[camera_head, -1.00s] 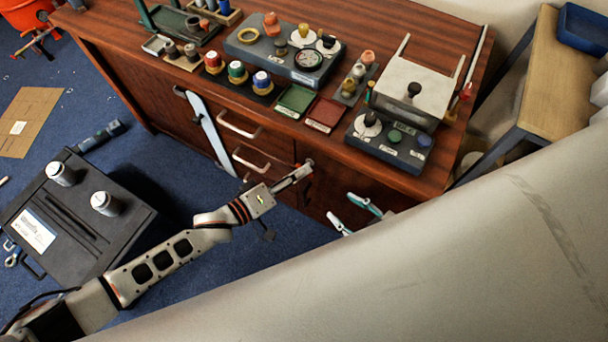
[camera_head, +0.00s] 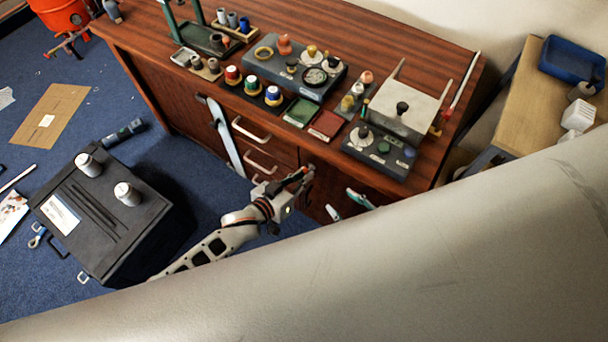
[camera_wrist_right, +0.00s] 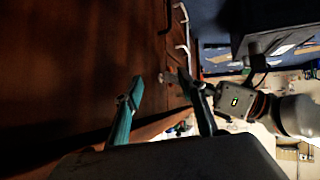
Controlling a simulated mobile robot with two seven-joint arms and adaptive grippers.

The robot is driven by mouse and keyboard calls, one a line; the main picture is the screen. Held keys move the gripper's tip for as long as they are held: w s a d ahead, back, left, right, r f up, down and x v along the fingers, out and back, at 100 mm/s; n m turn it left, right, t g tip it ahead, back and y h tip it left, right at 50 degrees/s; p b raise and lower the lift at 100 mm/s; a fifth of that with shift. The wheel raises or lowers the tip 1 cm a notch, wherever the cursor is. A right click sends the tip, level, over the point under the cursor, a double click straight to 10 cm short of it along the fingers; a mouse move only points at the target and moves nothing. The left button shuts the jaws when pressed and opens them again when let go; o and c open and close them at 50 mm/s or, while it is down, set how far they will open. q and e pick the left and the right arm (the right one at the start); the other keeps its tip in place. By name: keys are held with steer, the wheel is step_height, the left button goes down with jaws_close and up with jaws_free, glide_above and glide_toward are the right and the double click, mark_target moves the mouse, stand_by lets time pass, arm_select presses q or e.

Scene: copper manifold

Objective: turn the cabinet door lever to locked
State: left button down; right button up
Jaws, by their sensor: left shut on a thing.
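The wooden cabinet (camera_head: 180,100) has a right-hand door (camera_head: 320,190) below the worktop. My left gripper (camera_head: 303,176) is at the upper left part of this door, shut on the door lever, which its fingers mostly hide. The lever's exact angle cannot be read. In the right wrist view, my left gripper (camera_wrist_right: 216,90) reaches in from the right to the door face. My right gripper (camera_head: 347,205) has teal fingers held apart in front of the same door, lower right of the left one. Its open fingers also show in the right wrist view (camera_wrist_right: 160,105), with nothing between them.
Drawer handles (camera_head: 250,130) and a long pale bar-like handle (camera_head: 224,138) stand out left of the door. The worktop carries a grey gauge block (camera_head: 290,72) and a white box (camera_head: 403,108). A black case (camera_head: 95,215) lies on the blue floor.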

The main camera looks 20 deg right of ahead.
arm_select(q)
steer(key=shift+d+m+t+y, duration=0.1)
steer(key=shift+m+t+y, duration=0.3)
steer(key=shift+m, duration=0.4)
arm_select(e)
steer(key=shift+s+a+f, duration=0.2)
steer(key=shift+s+a, duration=0.05)
steer(key=shift+s, duration=0.35)
steer(key=shift+w+r, duration=0.1)
steer(key=shift+w, duration=0.1)
arm_select(q)
steer(key=c, duration=2.1)
jaws_free()
steer(key=shift+c, duration=0.2)
steer(key=v, duration=1.2)
arm_select(e)
steer(key=shift+w+d+r, duration=0.1)
steer(key=shift+w, duration=0.05)
